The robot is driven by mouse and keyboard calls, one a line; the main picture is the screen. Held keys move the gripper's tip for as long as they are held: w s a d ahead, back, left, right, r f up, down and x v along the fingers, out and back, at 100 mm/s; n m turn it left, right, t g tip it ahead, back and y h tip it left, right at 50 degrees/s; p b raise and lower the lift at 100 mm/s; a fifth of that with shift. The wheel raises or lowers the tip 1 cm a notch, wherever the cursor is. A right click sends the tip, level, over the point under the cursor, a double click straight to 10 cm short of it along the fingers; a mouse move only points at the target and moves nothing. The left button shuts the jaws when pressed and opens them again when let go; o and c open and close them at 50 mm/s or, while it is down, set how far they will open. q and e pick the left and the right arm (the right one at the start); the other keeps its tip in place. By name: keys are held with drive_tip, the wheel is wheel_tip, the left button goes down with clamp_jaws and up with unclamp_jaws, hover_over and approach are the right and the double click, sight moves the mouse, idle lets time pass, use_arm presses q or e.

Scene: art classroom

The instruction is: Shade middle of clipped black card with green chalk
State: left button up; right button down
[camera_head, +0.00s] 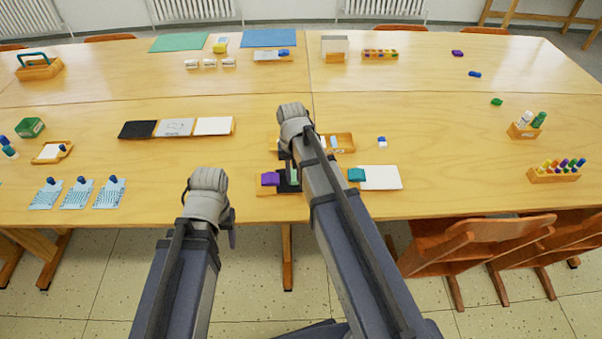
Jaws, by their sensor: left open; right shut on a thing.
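The black card (284,187) lies on a wooden board at the table's near edge, with a purple clip (270,179) at its left. My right arm hides much of the card and board. My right gripper (292,168) points down over the card, shut on a pale green stick, the green chalk (295,177). I cannot tell whether the chalk touches the card. My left gripper (232,238) is open and empty, in front of the table's near edge, left of the card; its fingers are mostly hidden.
Right of my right arm, a teal clip (356,175) sits by a white card (384,178). A wooden tray (345,143) is behind the arm. Black, grey and white cards lie on a board (175,134) at left. Chairs (470,240) stand at front right.

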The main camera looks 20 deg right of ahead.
drive_tip(key=shift+a, duration=0.25)
drive_tip(key=shift+w+r+p, duration=0.1)
drive_tip(key=shift+r+p, duration=0.3)
drive_tip(key=shift+p, duration=0.15)
wheel_tip(320, 180, up, 5)
drive_tip(key=p, duration=0.5)
wheel_tip(320, 180, up, 3)
drive_tip(key=p, duration=0.3)
drive_tip(key=shift+d, duration=0.1)
